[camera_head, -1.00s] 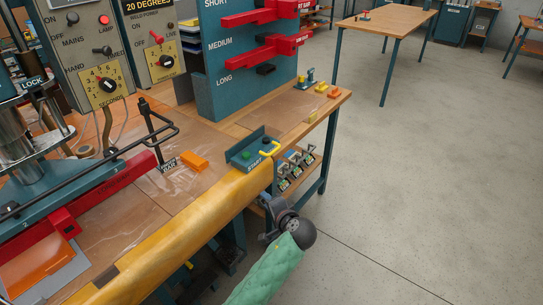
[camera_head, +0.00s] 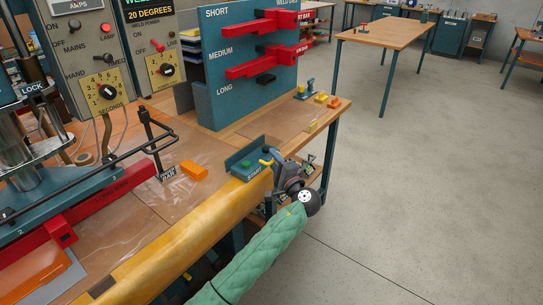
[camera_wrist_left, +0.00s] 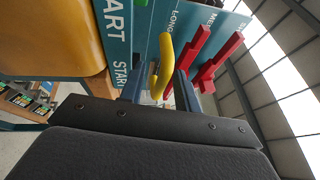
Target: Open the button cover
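The teal button box (camera_head: 250,160) with a START label sits at the front edge of the bench. A green button (camera_head: 246,163) shows on it. The yellow handle (camera_head: 266,162) is at its right end, partly hidden by my left gripper (camera_head: 277,167). In the left wrist view the yellow handle (camera_wrist_left: 162,68) stands between the two fingers of my left gripper (camera_wrist_left: 158,88), with gaps showing on both sides, so the gripper is open around it. Whether the cover has lifted cannot be told. My right gripper is not in view.
A yellow padded bench edge (camera_head: 200,228) runs along the front. An orange block (camera_head: 194,170) lies on the bench left of the box. A teal panel with red bars (camera_head: 265,60) stands behind.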

